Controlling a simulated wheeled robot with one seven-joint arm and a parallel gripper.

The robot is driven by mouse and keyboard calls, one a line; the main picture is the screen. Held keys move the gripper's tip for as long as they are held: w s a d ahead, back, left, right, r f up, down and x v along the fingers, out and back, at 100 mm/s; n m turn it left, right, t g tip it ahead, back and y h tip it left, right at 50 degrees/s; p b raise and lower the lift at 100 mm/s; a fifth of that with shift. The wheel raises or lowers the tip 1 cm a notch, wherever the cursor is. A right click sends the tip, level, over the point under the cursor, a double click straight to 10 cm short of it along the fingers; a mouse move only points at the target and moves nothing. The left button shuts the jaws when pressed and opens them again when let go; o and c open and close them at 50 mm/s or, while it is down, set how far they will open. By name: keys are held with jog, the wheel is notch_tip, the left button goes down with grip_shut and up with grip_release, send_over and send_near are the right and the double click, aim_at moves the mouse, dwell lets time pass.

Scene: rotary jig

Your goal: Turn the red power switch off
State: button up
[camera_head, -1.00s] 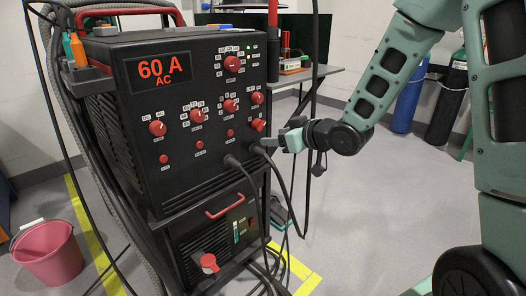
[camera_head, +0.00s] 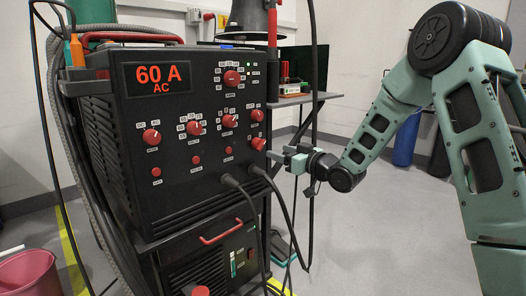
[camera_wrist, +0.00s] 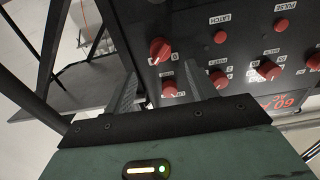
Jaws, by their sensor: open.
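The black welding machine (camera_head: 210,178) has several red knobs on its front panel. A red knob with a white pointer line (camera_head: 258,143) sits at the panel's right edge. In the wrist view this knob (camera_wrist: 160,50) lies just beyond my fingertips, with a 0 mark beside it. Another red knob (camera_wrist: 169,88) shows between the fingers. My gripper (camera_head: 276,156) is open and empty, just right of the edge knob; contact cannot be told. A larger red switch (camera_head: 200,291) on the lower unit is cut by the bottom edge. No legible label tells which one is the power switch.
Two black cables (camera_head: 236,186) leave the panel just below the edge knob. A red handle (camera_head: 221,232) juts from the lower unit (camera_head: 212,265). A small table (camera_head: 310,99) stands behind at right. A pink bucket (camera_head: 28,273) stands at left.

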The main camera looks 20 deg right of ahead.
aim_at(259, 144)
jog(key=b+x, duration=0.1)
jog(key=x, duration=0.7)
jog(key=shift+w+a+b, duration=0.15)
jog(key=shift+w+b, duration=0.05)
jog(key=shift+b, duration=0.1)
jog(key=c, duration=1)
